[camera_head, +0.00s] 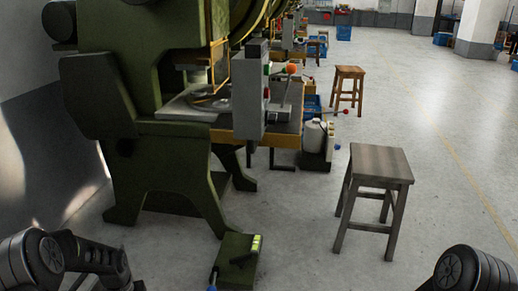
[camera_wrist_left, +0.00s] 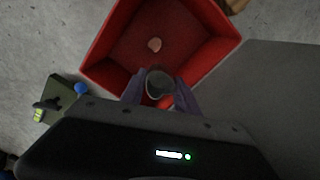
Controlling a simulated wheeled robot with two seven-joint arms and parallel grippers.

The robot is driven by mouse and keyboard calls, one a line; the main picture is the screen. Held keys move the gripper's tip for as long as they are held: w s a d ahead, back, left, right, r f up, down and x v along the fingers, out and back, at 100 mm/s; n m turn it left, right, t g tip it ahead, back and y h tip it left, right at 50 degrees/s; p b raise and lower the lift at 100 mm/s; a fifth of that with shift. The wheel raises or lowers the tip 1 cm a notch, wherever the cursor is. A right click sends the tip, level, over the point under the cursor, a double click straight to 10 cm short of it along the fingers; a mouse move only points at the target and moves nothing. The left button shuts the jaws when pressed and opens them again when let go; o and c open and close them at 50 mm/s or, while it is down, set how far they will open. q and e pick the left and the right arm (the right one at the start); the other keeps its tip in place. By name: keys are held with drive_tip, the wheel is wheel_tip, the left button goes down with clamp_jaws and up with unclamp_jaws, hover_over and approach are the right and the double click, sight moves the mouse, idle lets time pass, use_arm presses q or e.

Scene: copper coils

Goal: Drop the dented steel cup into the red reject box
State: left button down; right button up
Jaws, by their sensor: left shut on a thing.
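The dented steel cup (camera_wrist_left: 158,80) shows in the left wrist view as a dark grey, round-mouthed cup between my left fingers. My left gripper (camera_wrist_left: 157,88) is shut on it. The red reject box (camera_wrist_left: 205,20) is open and lies beyond the cup in that view, with its inside walls and floor showing. The cup overlaps the box's near part in the picture; its height over the box is hard to tell. Any dent is too small to make out. In the head view neither gripper, cup nor box shows, only parts of my arms at the lower corners.
A green pedal unit (camera_head: 238,258) stands on the floor by the green press (camera_head: 170,150). A wooden stool (camera_head: 380,163) stands to the right, with open floor around it.

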use_arm(q)
drive_tip(key=shift+f, duration=0.6)
drive_tip(key=c, duration=0.8)
unclamp_jaws()
drive_tip(key=shift+r+p, duration=1.15)
drive_tip(key=shift+r, duration=2.8)
